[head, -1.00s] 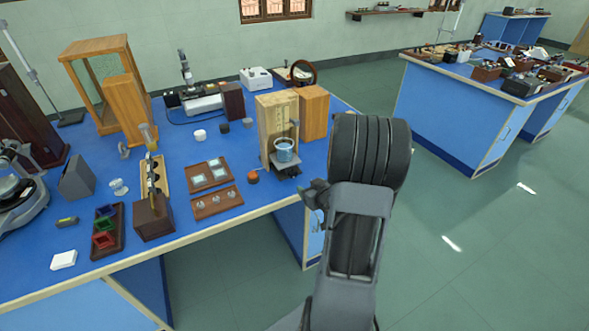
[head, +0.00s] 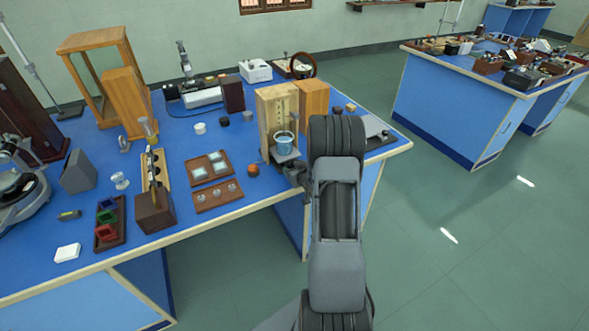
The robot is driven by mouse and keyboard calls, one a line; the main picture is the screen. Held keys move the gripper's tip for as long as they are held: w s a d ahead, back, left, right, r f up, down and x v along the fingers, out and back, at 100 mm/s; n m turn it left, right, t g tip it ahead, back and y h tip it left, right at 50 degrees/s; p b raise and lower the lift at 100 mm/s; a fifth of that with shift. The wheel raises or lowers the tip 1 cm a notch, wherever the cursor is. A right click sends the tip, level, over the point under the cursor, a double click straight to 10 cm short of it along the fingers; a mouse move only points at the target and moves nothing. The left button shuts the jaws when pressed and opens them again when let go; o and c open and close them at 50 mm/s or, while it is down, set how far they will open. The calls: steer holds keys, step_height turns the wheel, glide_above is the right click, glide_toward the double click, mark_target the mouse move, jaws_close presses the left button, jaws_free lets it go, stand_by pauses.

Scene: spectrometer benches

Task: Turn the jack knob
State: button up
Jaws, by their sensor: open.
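A small lab jack (head: 283,158) stands near the bench's front edge, before an upright wooden case (head: 268,112). A glass beaker with bluish contents (head: 284,143) rests on its top plate. My gripper (head: 297,174) is open, small and dark in the picture, just in front of and right of the jack's lower part. I cannot tell whether it touches the jack. The jack's knob cannot be made out; my gripper and arm cover that side.
A small round orange-brown object (head: 253,170) sits left of the jack. Two wooden trays (head: 215,194) lie further left. A wooden box (head: 312,103) stands behind my arm. A grey device (head: 375,129) lies to the right. The floor in front of the bench is clear.

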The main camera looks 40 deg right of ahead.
steer(key=shift+w, duration=0.2)
steer(key=shift+c, duration=0.4)
steer(key=c, duration=0.8)
steer(key=shift+f+n+b, duration=0.3)
steer(key=shift+b, duration=0.75)
steer(key=shift+c, duration=0.2)
steer(key=shift+r+h+b, duration=0.2)
steer(key=shift+h+b, duration=0.1)
steer(key=shift+b, duration=0.2)
steer(key=o, duration=0.9)
